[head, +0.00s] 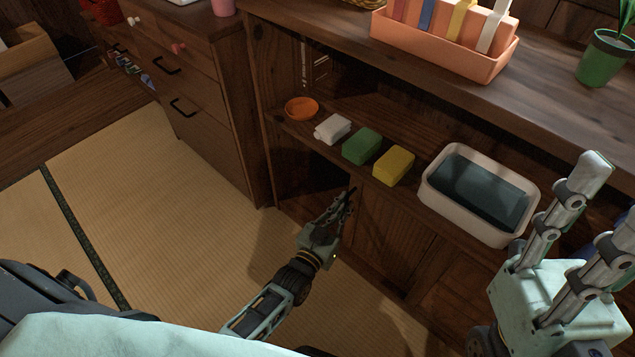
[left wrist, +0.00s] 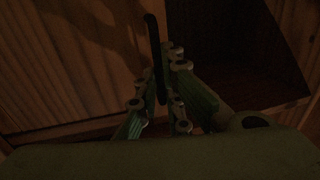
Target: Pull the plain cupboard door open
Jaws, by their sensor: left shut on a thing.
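The plain cupboard door (head: 384,232) is a brown wooden panel below the open shelf, in the middle of the head view. It fills the left of the left wrist view (left wrist: 70,70). Its dark upright handle (left wrist: 154,45) stands between the fingers of my left gripper (left wrist: 162,95). My left gripper (head: 346,200) is shut on this handle, at the left edge of the panel. A dark opening (head: 312,185) shows beside the door. My right gripper (head: 603,205) is open and empty at the right, its two fingers apart, above the floor near the cupboard.
A drawer chest (head: 190,75) stands left. Tatami floor (head: 150,200) is clear.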

